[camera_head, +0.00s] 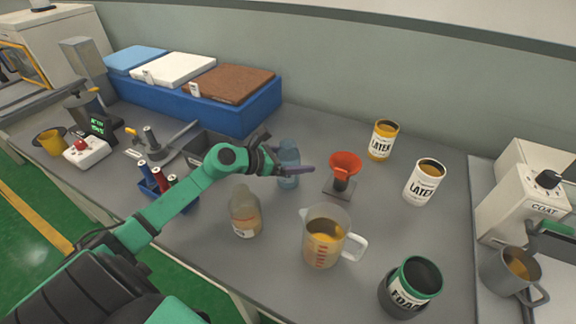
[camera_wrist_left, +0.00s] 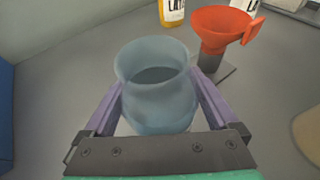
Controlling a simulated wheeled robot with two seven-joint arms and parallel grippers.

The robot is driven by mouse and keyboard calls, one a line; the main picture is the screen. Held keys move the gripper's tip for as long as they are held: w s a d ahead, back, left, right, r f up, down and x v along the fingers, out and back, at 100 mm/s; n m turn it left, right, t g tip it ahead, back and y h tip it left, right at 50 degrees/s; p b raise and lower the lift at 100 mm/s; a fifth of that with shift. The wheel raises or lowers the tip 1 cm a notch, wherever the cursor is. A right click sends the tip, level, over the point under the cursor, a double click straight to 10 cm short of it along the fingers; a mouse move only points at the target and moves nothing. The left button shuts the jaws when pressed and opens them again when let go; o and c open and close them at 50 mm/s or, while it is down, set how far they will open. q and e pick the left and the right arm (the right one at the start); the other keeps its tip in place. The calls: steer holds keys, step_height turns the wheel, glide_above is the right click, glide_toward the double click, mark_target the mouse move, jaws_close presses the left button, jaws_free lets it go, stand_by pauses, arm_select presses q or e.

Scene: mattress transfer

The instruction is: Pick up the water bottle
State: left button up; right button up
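The water bottle (camera_head: 289,157) is a translucent blue-grey bottle standing upright on the grey table, left of the orange funnel. My left gripper (camera_head: 288,164) is at the bottle, with one purple finger across its front and the other partly hidden behind it. In the left wrist view the bottle (camera_wrist_left: 157,95) stands between the widely spaced fingers of the left gripper (camera_wrist_left: 158,88), its open mouth towards the camera. The fingers lie close along both its sides; firm contact does not show. My right gripper is not in view.
An orange funnel on a stand (camera_head: 344,170) is just right of the bottle. An amber bottle (camera_head: 246,212) and a measuring jug (camera_head: 325,236) stand nearer. Yellow (camera_head: 383,141) and white (camera_head: 424,184) cans stand right. A blue box (camera_head: 225,112) with lids is behind left.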

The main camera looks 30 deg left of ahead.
arm_select(q)
jaws_close()
steer(key=shift+r, duration=0.15)
step_height(320, 180, up, 20)
stand_by(1.2)
